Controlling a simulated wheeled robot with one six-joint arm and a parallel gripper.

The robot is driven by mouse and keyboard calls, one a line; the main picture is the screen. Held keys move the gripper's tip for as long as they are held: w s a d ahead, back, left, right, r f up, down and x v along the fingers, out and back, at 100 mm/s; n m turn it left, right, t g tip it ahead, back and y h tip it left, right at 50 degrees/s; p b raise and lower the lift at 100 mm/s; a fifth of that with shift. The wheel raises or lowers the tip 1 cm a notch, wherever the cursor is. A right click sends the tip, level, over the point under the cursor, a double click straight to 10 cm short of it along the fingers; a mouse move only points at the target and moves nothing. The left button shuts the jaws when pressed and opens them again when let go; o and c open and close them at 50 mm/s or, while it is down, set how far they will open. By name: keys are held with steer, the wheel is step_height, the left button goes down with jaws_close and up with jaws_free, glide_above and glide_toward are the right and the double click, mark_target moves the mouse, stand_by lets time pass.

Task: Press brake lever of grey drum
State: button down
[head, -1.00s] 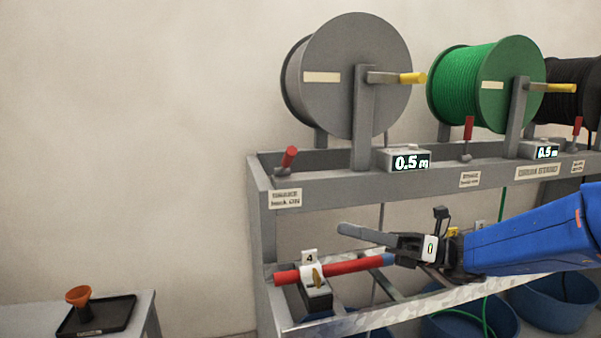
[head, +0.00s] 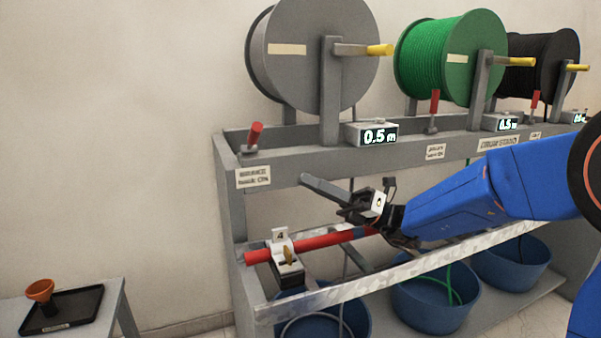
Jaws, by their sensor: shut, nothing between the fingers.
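The grey drum (head: 312,60) hangs on the stand at the left, with a yellow-ended crank. Its brake lever (head: 254,135) has a red handle and stands tilted on the stand's left end, above a label (head: 253,176) that reads in part "back ON". My gripper (head: 306,180) is in front of the stand, below the top rail and to the right of the lever. Its fingers are shut and empty, pointing left. The fingertips are apart from the lever in the picture. The depth gap cannot be told.
A red bar (head: 315,241) with a clamp marked 4 (head: 286,262) lies below my gripper. A display (head: 372,134) reads 0.5 m. Green (head: 452,60) and black (head: 545,65) drums stand to the right. Blue tubs (head: 434,301) sit below. A side table with an orange funnel (head: 41,290) is at left.

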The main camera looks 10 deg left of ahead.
steer(key=w+r+x, duration=0.2)
steer(key=x, duration=0.9)
steer(key=shift+d, duration=0.15)
steer(key=shift+r, duration=0.15)
steer(key=w+a+r+m+t+h, duration=0.2)
steer(key=w+a+r+m+t, duration=0.1)
steer(key=r+m, duration=0.4)
steer(key=w+t, duration=0.1)
steer(key=w, duration=0.1)
steer(key=shift+w+r, duration=0.25)
stand_by(0.5)
steer(key=shift+w+a+r+m, duration=0.1)
steer(key=shift+a+r+m, duration=0.05)
steer(key=shift+m, duration=0.15)
